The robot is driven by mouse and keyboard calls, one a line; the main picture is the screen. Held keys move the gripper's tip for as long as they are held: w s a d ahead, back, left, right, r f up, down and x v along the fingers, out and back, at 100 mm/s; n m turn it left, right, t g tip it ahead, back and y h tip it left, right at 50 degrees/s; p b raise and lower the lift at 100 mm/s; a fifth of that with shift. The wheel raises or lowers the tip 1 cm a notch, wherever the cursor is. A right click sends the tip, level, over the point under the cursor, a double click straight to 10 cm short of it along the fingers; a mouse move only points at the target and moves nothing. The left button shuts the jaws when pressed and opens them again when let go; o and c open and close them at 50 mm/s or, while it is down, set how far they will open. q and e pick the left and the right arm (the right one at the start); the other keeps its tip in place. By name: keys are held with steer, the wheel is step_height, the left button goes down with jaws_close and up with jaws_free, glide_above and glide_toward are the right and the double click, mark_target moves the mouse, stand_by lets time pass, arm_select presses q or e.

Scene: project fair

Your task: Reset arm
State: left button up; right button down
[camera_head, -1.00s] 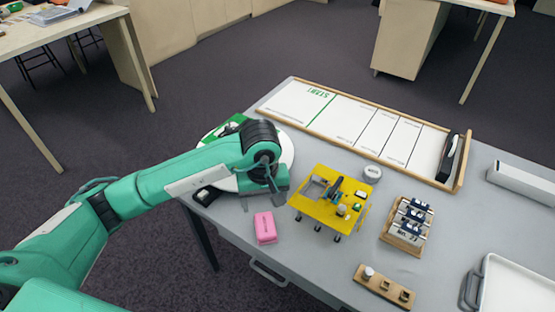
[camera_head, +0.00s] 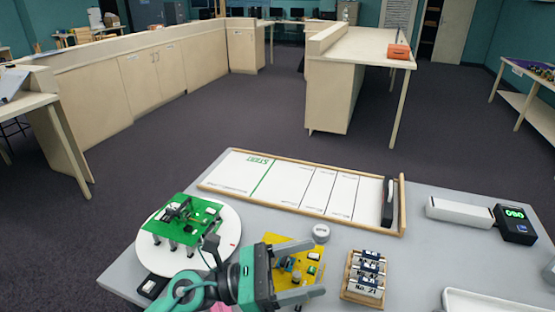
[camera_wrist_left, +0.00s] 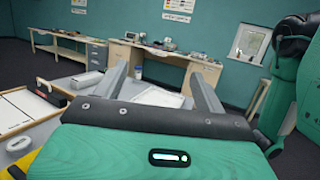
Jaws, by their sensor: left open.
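My left gripper (camera_head: 300,270) is at the lower middle of the head view, above the yellow board (camera_head: 309,266) and partly covering it. Its two fingers are apart with nothing between them. In the left wrist view the spread fingers (camera_wrist_left: 158,85) point out over the table toward the room. My right gripper shows in neither view. The green board (camera_head: 180,220) with small parts on it stands on legs on the white round plate (camera_head: 229,240), left of the gripper.
A wood-framed START track (camera_head: 290,188) lies at the table's back. A wooden rack (camera_head: 352,292) of cylinders, a white tray (camera_head: 470,303), a white bar (camera_head: 459,212) and a digital display (camera_head: 514,223) stand to the right. A round white tape-like item (camera_head: 321,232) lies behind the yellow board.

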arm_select(q)
steer(key=w+a+n+t+y, duration=0.45)
steer(key=a+n+t, duration=0.25)
steer(key=n+t, duration=0.5)
steer(key=w+a+n+t+y, duration=0.4)
steer(key=a+n+t+y, duration=0.25)
steer(key=n, duration=0.95)
steer(key=s+a+f+n+g+y, duration=0.3)
steer(key=a+f+n+g+y, duration=0.2)
steer(key=a+f+n+y, duration=0.75)
steer(key=s+f+n+g+h, duration=0.3)
steer(key=s+f+n+g, duration=0.85)
steer(key=s+f, duration=0.75)
step_height(320, 180, down, 24)
steer(key=f+m+g+p, duration=0.1)
steer(key=p, duration=0.2)
steer(key=s+a+f+g+p, duration=0.1)
steer(key=s+a+f+p, duration=0.2)
steer(key=s+f, duration=1.4)
steer(key=s+a, duration=0.1)
steer(key=s, duration=0.2)
steer(key=shift+a+f+m+g, duration=0.15)
steer(key=shift+f+m+g, duration=0.15)
steer(key=shift+g, duration=0.1)
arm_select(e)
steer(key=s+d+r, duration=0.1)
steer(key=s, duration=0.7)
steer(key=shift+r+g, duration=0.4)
